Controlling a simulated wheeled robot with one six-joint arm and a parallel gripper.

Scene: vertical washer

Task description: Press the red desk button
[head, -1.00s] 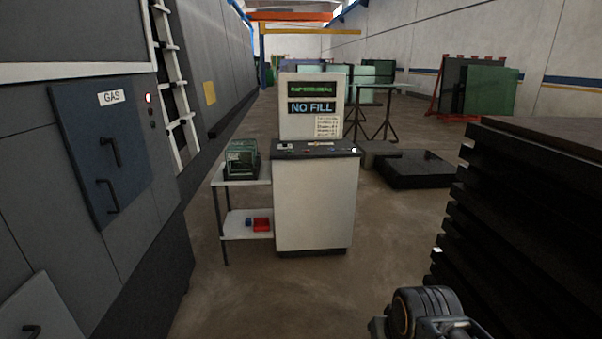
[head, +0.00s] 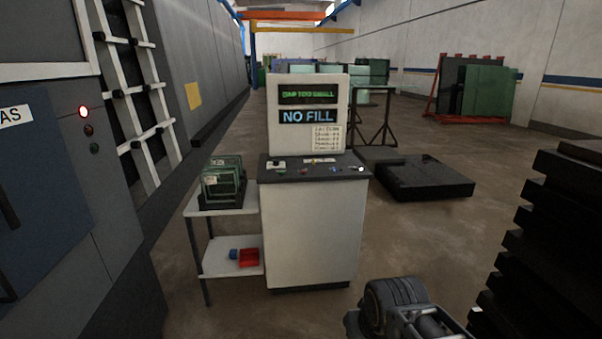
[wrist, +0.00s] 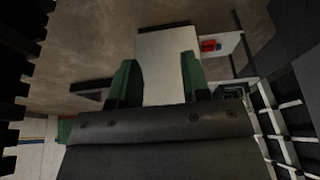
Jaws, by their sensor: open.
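The desk is a white console (head: 310,235) with a dark sloped control panel (head: 285,174) on top, ahead of me in the head view. Small controls sit on the panel; a tiny reddish spot (head: 304,171) is near its middle, too small to identify surely as the red button. In the wrist view the white console (wrist: 166,52) appears beyond and between the two green fingers of my gripper (wrist: 158,78). The fingers are apart, with nothing between them. My gripper is well short of the console, not touching it. The fingers are not discernible in the head view.
A side table (head: 222,203) left of the console bears a green-glass rack; a red box (head: 248,257) is on its lower shelf. A dark stack (head: 540,240) stands close on the right, a grey machine (head: 50,210) on the left. Floor directly ahead is clear.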

